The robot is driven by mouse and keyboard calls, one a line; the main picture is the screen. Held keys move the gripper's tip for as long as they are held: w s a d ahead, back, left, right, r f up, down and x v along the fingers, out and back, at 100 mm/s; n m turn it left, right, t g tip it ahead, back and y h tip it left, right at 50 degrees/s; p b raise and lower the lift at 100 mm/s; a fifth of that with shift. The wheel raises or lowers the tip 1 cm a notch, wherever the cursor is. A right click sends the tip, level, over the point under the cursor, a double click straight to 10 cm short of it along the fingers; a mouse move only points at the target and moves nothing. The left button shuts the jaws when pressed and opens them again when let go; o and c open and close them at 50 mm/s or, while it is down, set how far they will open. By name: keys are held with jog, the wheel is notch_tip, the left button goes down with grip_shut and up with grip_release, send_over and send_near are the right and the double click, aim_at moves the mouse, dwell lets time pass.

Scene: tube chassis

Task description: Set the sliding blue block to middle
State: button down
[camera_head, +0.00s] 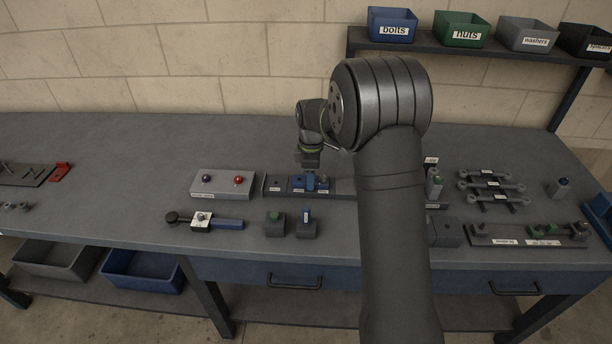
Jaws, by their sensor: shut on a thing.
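The sliding blue block (311,184) sits on a dark rail (343,188) in the middle of the bench. The rail carries small white labels too small to read. My gripper (311,174) points down from above and is shut on the blue block. The fingers hide part of the block. The right end of the rail is hidden behind my arm, so I cannot tell exactly which labelled position the block is at.
Linked grey parts (491,187) lie to the right. Bins (461,29) stand on a raised shelf.

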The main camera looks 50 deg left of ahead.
jog(key=c, duration=0.9)
grip_release()
jog(key=shift+r, duration=0.1)
notch_tip(320, 180, up, 17)
jog(key=shift+r, duration=0.1)
notch_tip(320, 180, down, 18)
jog(key=shift+r, duration=0.25)
dwell(0.4)
